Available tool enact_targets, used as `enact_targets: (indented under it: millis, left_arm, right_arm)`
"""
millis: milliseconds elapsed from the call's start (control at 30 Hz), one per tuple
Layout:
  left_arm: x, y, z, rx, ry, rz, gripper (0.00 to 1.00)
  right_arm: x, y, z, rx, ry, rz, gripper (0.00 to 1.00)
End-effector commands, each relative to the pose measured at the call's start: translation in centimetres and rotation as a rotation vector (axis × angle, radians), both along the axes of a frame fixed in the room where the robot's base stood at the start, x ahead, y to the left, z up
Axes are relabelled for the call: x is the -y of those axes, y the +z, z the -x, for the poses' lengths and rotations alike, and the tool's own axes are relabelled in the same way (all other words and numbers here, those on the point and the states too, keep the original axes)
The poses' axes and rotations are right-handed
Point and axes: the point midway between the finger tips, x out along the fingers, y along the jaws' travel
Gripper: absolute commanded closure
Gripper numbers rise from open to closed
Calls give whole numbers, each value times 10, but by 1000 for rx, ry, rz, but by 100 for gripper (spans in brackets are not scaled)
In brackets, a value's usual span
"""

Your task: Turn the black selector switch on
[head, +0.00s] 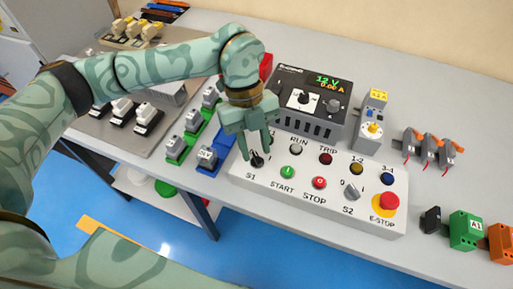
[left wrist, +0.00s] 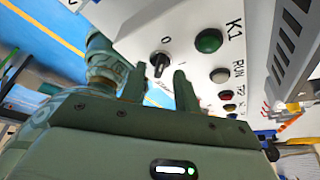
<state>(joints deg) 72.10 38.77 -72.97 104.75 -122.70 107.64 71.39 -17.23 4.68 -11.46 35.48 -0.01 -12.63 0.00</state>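The black selector switch (head: 257,159) is on the left end of the white control panel (head: 232,172), above the label S1. It also shows in the left wrist view (left wrist: 159,63), with marks 0 and 1 beside it. I cannot tell for sure which mark its handle points to. My left gripper (head: 255,151) is over the switch, fingers pointing down at the panel. In the left wrist view its two fingers (left wrist: 158,82) are apart, with the switch showing between and just beyond their tips. No contact can be made out. My right gripper is not in view.
The panel also has a green START button (head: 288,172), a red STOP button (head: 319,182), a grey selector S2 (head: 351,190) and a red E-stop (head: 389,201). A black power supply (head: 311,80) stands behind. Green and blue rail modules (head: 209,157) sit close on the left.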

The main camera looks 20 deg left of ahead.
Motion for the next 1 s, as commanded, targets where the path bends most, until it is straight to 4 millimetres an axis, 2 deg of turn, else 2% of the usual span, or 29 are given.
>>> enact_targets:
  millis: [100, 400, 433, 533, 1000]
  left_arm:
    - [2, -9, 3, -2, 0, 1, 68]
    - [3, -10, 4, 0, 0, 0, 68]
    - [3, -10, 4, 0, 0, 0, 74]
    - [3, -10, 4, 0, 0, 0, 100]
    - [4, -8, 3, 1, -63, -1, 100]
  right_arm:
    - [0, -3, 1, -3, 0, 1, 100]
    - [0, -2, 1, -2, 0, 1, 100]
    - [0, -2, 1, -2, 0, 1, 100]
    - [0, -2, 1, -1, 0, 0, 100]
    - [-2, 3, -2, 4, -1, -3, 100]
